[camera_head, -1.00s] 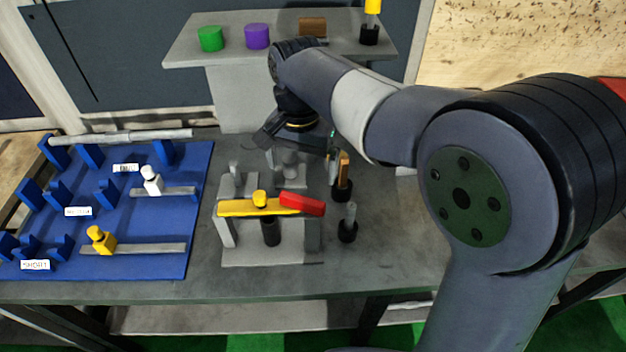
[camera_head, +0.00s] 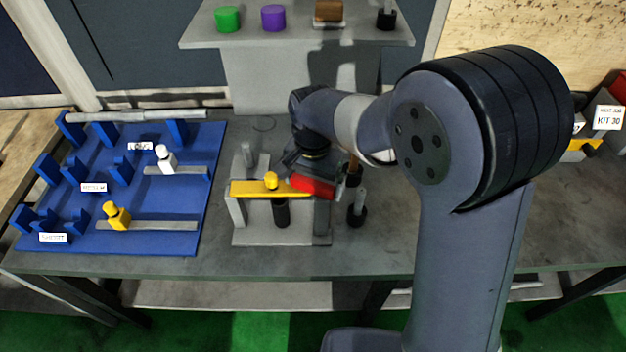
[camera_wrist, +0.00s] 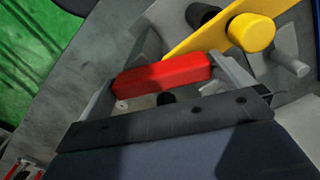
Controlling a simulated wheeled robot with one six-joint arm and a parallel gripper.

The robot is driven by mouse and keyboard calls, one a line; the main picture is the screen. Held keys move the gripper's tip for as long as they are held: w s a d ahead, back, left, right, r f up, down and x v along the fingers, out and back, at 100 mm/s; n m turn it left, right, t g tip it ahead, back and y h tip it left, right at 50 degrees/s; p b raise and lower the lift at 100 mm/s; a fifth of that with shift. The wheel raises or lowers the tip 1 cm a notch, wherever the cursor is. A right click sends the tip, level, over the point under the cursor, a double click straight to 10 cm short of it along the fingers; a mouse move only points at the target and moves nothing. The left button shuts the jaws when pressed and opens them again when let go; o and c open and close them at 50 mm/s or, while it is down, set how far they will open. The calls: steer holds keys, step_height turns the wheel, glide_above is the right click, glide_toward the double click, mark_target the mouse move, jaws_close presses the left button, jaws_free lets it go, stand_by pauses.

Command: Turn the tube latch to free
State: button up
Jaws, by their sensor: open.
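The tube latch is a yellow bar (camera_head: 250,188) with a red handle (camera_head: 313,187) at its right end and a round yellow knob (camera_head: 271,180) on top. It lies across a grey fixture (camera_head: 236,210) on the bench. In the wrist view, the red handle (camera_wrist: 162,75) lies in the gap between my fingers, with the yellow bar (camera_wrist: 205,35) beyond it. My gripper (camera_wrist: 165,72) is open, one finger near each end of the handle. In the head view, my gripper (camera_head: 318,168) is just behind the handle and partly hidden. Contact cannot be told.
Dark-based upright pins (camera_head: 357,208) stand close to the right of the fixture. A blue rack (camera_head: 150,190) with a long grey shaft (camera_head: 140,115) is on the left. A grey shelf (camera_head: 300,38) behind holds coloured cylinders. The front bench strip is clear.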

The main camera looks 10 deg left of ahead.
steer(key=c, duration=1)
steer(key=m, duration=0.4)
steer(key=w+m, duration=0.1)
steer(key=m, duration=0.1)
steer(key=shift+d, duration=0.25)
steer(key=m, duration=0.4)
steer(key=d+m, duration=0.1)
steer(key=m, duration=0.1)
steer(key=shift+w+b, duration=0.4)
steer(key=shift+m, duration=0.3)
steer(key=shift+r, duration=0.1)
steer(key=o, duration=1)
